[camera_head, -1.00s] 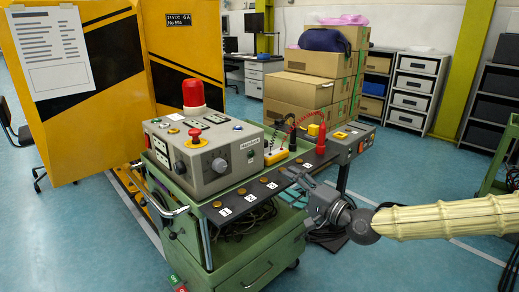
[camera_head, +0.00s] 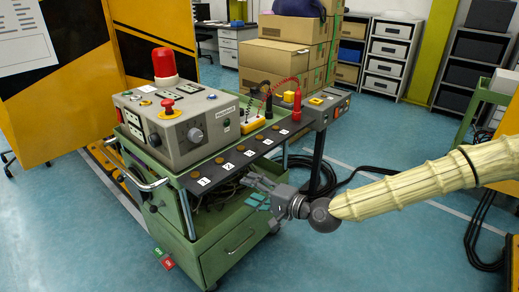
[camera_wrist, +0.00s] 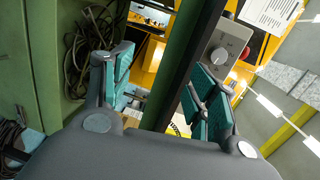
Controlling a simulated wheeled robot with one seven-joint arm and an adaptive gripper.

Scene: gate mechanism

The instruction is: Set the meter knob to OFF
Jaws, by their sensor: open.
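A small yellow meter (camera_head: 253,125) stands on the cart behind the dark strip, with red and black leads by it. Its face is too small to read, so its setting cannot be told. A round dark knob (camera_head: 195,135) shows on the front of the grey control box (camera_head: 172,122), and also in the wrist view (camera_wrist: 219,55). My gripper (camera_head: 258,190) is open and empty, in front of and below the strip, apart from the meter. In the wrist view its teal-padded fingers (camera_wrist: 160,88) are spread on either side of a dark bar and green frame.
The dark strip (camera_head: 238,160) with numbered labels runs along the cart's front edge. A red lamp (camera_head: 165,64) and red mushroom button (camera_head: 168,105) top the grey box. A red upright piece (camera_head: 297,104) stands near the strip. Cables hang below.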

